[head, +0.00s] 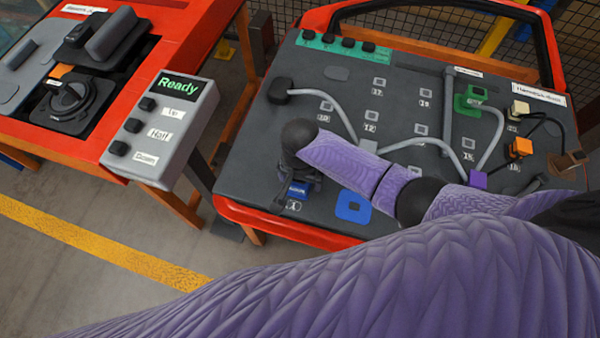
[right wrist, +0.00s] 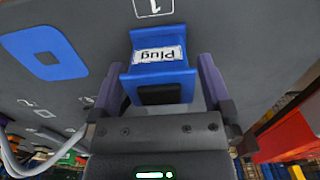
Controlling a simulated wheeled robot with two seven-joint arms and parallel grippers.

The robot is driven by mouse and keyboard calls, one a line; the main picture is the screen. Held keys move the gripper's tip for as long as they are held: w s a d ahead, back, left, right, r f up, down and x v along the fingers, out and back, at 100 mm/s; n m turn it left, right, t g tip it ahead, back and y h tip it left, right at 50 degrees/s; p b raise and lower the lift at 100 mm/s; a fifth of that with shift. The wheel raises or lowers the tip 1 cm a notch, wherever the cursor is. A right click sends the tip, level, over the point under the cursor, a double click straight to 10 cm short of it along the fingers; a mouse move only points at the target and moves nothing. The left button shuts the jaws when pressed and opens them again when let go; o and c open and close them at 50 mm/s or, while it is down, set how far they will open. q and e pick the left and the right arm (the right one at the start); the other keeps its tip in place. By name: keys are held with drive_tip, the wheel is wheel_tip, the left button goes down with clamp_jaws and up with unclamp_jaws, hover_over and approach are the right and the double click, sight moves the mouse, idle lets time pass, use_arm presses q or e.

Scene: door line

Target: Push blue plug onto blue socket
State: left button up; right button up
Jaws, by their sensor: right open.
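The blue plug (head: 298,189), a block with a white "Plug" label, stands on the dark board beside the mark 1. In the right wrist view the blue plug (right wrist: 158,68) sits between the two fingers of my right gripper (right wrist: 157,78). The fingers are open on either side of it, with a gap showing at least on the right. In the head view my right gripper (head: 293,180) is partly hidden by its own wrist. The blue socket (head: 353,206), a flat blue piece with a dark square opening, lies right of the plug and is empty. It also shows in the right wrist view (right wrist: 42,53). My left gripper is out of view.
The board (head: 330,78) carries grey cables, a green holder (head: 474,100), a purple connector (head: 477,179) and orange connector (head: 521,147). A red raised rim (head: 285,230) edges it. A control box (head: 160,130) reading "Ready" stands at left.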

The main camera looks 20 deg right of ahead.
clamp_jaws()
idle(0.7)
drive_tip(key=shift+r+p, duration=0.45)
drive_tip(key=shift+p, duration=0.05)
idle(0.3)
drive_tip(key=c, duration=0.5)
unclamp_jaws()
drive_tip(key=shift+w, duration=0.1)
clamp_jaws()
